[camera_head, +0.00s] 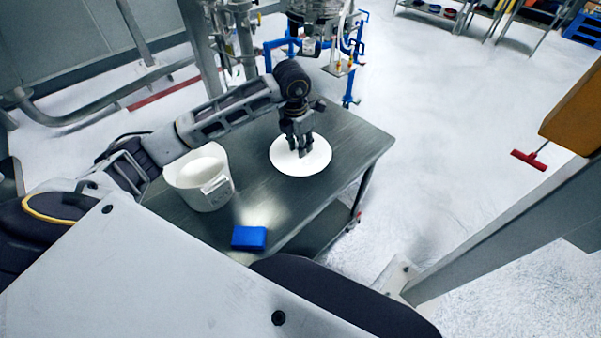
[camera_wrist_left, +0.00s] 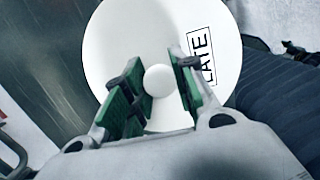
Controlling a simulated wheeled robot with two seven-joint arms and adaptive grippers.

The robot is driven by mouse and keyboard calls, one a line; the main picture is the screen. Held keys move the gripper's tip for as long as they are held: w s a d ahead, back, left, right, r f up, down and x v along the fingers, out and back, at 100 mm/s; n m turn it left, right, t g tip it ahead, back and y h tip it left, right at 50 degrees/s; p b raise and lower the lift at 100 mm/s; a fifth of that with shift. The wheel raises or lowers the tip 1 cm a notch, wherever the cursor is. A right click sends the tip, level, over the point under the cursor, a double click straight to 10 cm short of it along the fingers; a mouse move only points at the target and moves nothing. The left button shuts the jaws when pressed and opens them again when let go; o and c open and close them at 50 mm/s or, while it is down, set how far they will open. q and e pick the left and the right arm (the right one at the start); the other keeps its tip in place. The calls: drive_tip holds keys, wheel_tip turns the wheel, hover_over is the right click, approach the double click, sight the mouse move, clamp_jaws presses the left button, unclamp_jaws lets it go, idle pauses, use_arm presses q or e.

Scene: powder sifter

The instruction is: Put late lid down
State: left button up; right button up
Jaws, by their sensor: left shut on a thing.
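The late lid (camera_head: 287,163) is a round white disc over the right part of the metal table (camera_head: 345,140). In the left wrist view the lid (camera_wrist_left: 110,40) shows a round knob in its middle and a label reading "LATE". My left gripper (camera_head: 302,150) points down at the lid's middle. In the left wrist view its green-padded fingers (camera_wrist_left: 157,85) are on both sides of the knob, shut on it. I cannot tell whether the lid touches the table top. My right gripper is not in view.
A white bucket (camera_head: 203,178) stands on the table left of the lid, under my left forearm. A blue block (camera_head: 249,238) lies near the table's front edge. Blue pipework (camera_head: 283,45) stands behind the table. Bare table top lies between bucket and lid.

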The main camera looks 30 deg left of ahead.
use_arm(q)
drive_tip(key=shift+f+p, duration=0.6)
drive_tip(key=shift+f, duration=2.2)
drive_tip(key=shift+w+f, duration=0.1)
drive_tip(key=shift+f, duration=0.3)
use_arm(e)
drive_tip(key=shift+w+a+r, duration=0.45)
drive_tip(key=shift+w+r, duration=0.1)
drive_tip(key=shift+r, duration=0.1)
use_arm(q)
drive_tip(key=shift+f, duration=0.1)
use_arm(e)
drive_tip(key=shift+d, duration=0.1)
use_arm(q)
drive_tip(key=shift+f+p, duration=0.4)
drive_tip(key=shift+f, duration=1.3)
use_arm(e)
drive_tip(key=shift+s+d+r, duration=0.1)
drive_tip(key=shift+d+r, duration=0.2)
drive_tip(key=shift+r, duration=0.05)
use_arm(q)
drive_tip(key=shift+f, duration=0.2)
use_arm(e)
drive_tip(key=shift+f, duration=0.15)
